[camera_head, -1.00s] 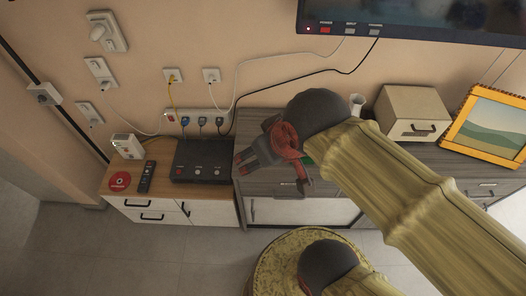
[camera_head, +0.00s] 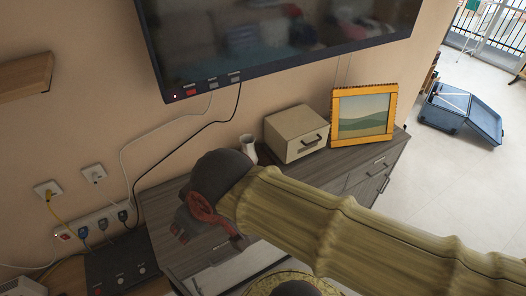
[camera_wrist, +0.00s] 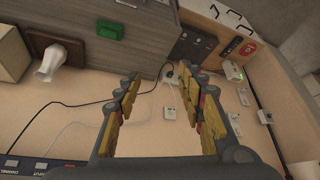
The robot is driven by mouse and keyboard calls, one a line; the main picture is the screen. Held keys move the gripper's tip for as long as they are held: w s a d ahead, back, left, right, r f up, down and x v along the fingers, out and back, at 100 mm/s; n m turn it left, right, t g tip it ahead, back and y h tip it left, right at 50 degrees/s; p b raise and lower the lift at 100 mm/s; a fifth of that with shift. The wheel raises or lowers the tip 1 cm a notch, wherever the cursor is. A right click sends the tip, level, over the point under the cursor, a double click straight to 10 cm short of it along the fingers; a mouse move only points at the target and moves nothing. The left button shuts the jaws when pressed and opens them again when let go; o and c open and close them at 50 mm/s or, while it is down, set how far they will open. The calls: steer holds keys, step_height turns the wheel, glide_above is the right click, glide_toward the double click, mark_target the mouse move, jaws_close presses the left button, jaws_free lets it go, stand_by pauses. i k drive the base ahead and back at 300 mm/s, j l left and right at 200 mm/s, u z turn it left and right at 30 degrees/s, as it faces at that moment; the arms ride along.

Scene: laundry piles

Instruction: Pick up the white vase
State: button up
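The white vase (camera_head: 248,148) stands on the grey wooden cabinet (camera_head: 160,215), against the wall and left of a beige box. It shows just beyond the dark joint of my arm in the head view. In the wrist view, the vase (camera_wrist: 50,62) is at the left, beside a brown framed item. My gripper (camera_head: 205,222) is above the cabinet's left part in the head view, in front and left of the vase. In the wrist view my gripper (camera_wrist: 165,95) has its fingers spread apart with nothing between them.
The beige box (camera_head: 297,133) and a yellow-framed picture (camera_head: 363,115) stand right of the vase. A television (camera_head: 270,40) hangs above. A green item (camera_wrist: 110,29) lies on the cabinet. A blue suitcase (camera_head: 460,112) lies on the floor.

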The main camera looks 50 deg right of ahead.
mark_target(248, 140)
steer(key=z, duration=1.35)
steer(key=i+j+u, duration=0.1)
steer(key=j, duration=0.2)
steer(key=i+j+u, duration=0.1)
steer(key=j, duration=0.2)
steer(key=i+j+u, duration=0.1)
steer(key=i+j, duration=0.05)
steer(key=j, duration=0.1)
